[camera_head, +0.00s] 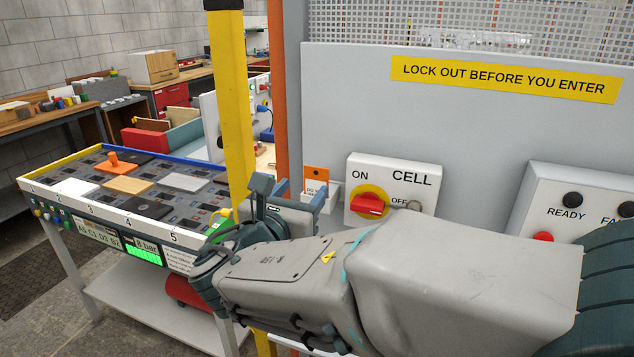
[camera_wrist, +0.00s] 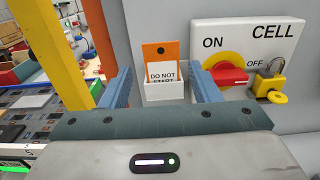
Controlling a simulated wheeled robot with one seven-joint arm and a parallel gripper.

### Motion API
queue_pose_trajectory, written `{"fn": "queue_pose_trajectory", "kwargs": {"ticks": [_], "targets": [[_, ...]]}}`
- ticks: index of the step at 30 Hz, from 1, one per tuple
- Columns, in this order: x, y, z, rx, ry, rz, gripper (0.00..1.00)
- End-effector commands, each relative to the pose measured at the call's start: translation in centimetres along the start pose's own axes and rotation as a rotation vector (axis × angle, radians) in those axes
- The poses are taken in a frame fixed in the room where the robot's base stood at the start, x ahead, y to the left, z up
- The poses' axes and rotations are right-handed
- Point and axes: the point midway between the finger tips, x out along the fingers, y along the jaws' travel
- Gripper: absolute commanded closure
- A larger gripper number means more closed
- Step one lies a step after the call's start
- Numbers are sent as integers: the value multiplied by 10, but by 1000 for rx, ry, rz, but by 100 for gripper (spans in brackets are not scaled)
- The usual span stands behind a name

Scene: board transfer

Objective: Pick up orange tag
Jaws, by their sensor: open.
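The orange tag (camera_wrist: 161,50) stands upright in a small white holder (camera_wrist: 164,92) on the grey panel, with a white label reading "DO NOT START" partly showing. It also shows in the head view (camera_head: 316,175), where my gripper hides part of the holder. My gripper (camera_wrist: 166,82) is open, its two blue fingers apart on either side of the holder and tag in the wrist view. Nothing is between the fingers that I can see touching them. In the head view my gripper (camera_head: 300,195) is just left of and below the tag.
Right of the tag is the CELL switch box with a red handle (camera_head: 368,205) and a yellow padlock (camera_wrist: 268,80). A yellow post (camera_head: 232,110) stands left of my gripper. A board table (camera_head: 60,165) with several blocks lies further left.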

Motion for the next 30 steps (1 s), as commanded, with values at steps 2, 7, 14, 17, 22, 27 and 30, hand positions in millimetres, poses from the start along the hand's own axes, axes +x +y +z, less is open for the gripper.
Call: {"fn": "queue_pose_trajectory", "kwargs": {"ticks": [2, 7, 14, 17, 22, 27, 30], "targets": [[17, -1, 0, -2, 3, -4, 44], [37, -1, 0, 1, 1, -2, 44], [57, -2, 0, 0, 4, -3, 44], [74, -2, 0, -1, 3, -5, 44], [91, -2, -1, 2, 2, -2, 44], [93, -1, -2, 2, 1, 0, 44], [92, -2, -2, 2, 2, -1, 49]]}}
